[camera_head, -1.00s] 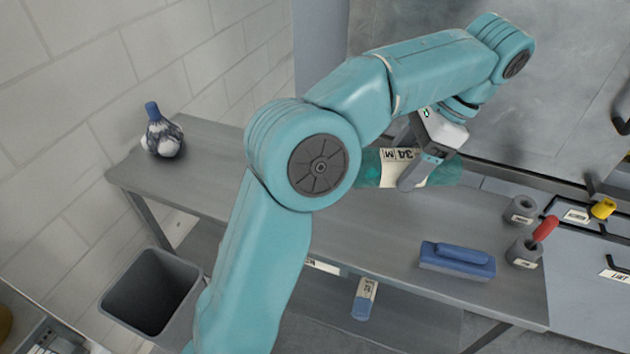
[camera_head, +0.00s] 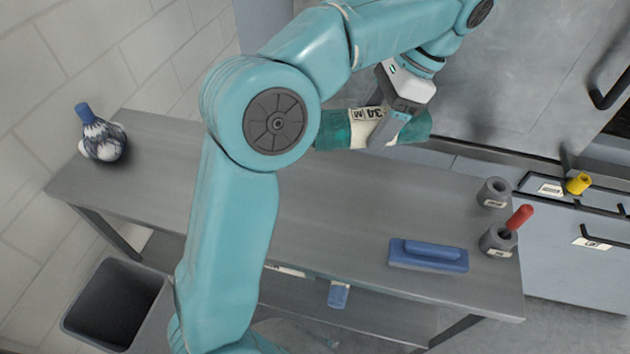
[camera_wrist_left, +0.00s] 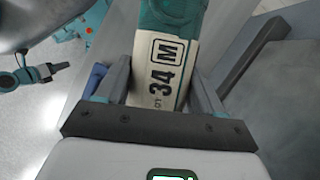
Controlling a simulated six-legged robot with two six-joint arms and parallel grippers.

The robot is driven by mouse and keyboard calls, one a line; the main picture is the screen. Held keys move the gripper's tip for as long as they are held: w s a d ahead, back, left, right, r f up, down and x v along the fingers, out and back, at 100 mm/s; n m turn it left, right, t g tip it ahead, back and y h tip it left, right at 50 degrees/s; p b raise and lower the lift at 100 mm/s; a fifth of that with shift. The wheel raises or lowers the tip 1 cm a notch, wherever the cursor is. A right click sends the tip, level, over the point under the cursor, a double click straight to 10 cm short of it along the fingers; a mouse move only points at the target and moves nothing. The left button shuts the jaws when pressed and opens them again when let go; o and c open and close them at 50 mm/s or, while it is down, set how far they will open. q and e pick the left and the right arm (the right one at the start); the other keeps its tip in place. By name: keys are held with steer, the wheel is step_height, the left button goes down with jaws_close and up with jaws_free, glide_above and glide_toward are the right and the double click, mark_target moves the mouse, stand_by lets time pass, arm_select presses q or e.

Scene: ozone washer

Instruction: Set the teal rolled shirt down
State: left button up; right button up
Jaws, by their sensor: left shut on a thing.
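The teal rolled shirt (camera_head: 342,130) has a white label band with dark print reading 34 and M. My left gripper (camera_head: 382,140) is shut on the shirt around its middle, at the label, and holds it over the back of the grey table (camera_head: 330,215). From the head view I cannot tell how far it is above the table. In the left wrist view the shirt (camera_wrist_left: 172,20) lies between the two fingers (camera_wrist_left: 160,90), its label facing the camera. My right gripper is not identifiable in the head view; an arm with a dark gripper (camera_wrist_left: 40,75) shows at the left of the wrist view, details too small to tell.
A blue block with a handle (camera_head: 428,255), grey holders (camera_head: 494,193) and a red-handled tool (camera_head: 519,217) stand at the table's right end. A grey bin (camera_head: 115,303) is below. The table's middle looks clear.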

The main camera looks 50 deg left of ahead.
arm_select(q)
step_height(320, 180, down, 15)
steer(key=b, duration=0.3)
steer(key=shift+s+d+f, duration=0.1)
steer(key=shift+s+d, duration=0.05)
step_height(320, 180, down, 5)
steer(key=shift+r, duration=0.1)
steer(key=o, duration=1.2)
steer(key=shift+b, duration=0.3)
steer(key=p+v, duration=0.2)
steer(key=v, duration=1)
steer(key=shift+r, duration=0.1)
